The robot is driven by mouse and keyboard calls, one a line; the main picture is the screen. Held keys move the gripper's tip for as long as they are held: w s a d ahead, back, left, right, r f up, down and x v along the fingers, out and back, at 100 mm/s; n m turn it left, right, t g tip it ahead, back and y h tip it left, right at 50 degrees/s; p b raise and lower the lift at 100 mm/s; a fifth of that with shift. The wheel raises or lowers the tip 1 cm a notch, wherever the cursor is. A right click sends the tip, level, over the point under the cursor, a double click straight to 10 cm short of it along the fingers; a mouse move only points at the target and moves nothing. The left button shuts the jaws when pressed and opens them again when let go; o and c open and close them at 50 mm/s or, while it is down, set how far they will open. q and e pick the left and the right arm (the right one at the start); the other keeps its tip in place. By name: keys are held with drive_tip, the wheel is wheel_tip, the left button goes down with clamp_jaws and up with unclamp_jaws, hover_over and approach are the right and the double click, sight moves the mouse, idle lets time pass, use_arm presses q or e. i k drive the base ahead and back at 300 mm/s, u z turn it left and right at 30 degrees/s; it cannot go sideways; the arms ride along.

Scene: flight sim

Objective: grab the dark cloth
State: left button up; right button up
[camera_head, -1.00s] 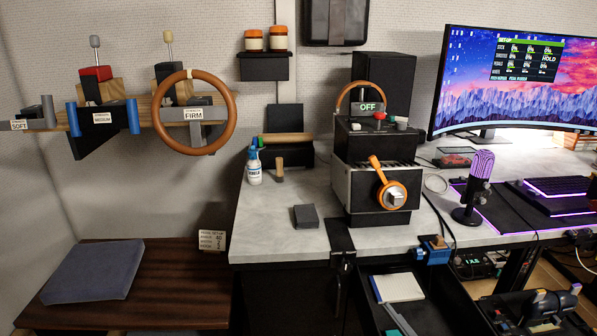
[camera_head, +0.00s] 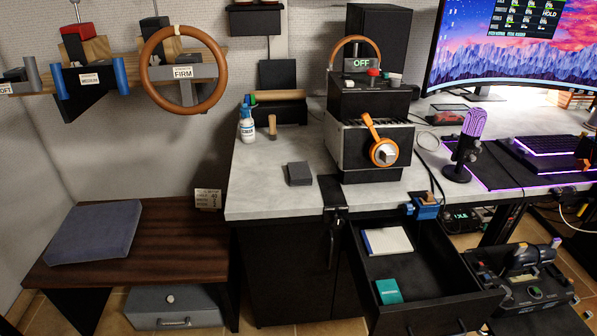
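A small dark grey, flat rectangular piece (camera_head: 299,173) lies on the grey desk top (camera_head: 265,200), left of the black box with the orange lever. It looks like a folded dark cloth, but its material is hard to tell at this size. It lies apart from the things around it, and nothing covers it. Neither of my grippers can be made out in the head view.
An open black drawer (camera_head: 425,262) juts out below the desk, holding a white pad (camera_head: 387,241) and a teal box (camera_head: 389,291). The black box (camera_head: 350,150) stands right of the dark piece. A spray bottle (camera_head: 247,126) stands behind. A blue-grey cushion (camera_head: 95,232) lies on the brown bench.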

sight(300, 174)
drive_tip(key=u, duration=0.3)
drive_tip(key=k, duration=0.35)
drive_tip(key=u, duration=1.6)
drive_tip(key=i, duration=0.35)
drive_tip(key=z, duration=0.7)
drive_tip(key=i, duration=1)
drive_tip(key=z, duration=0.95)
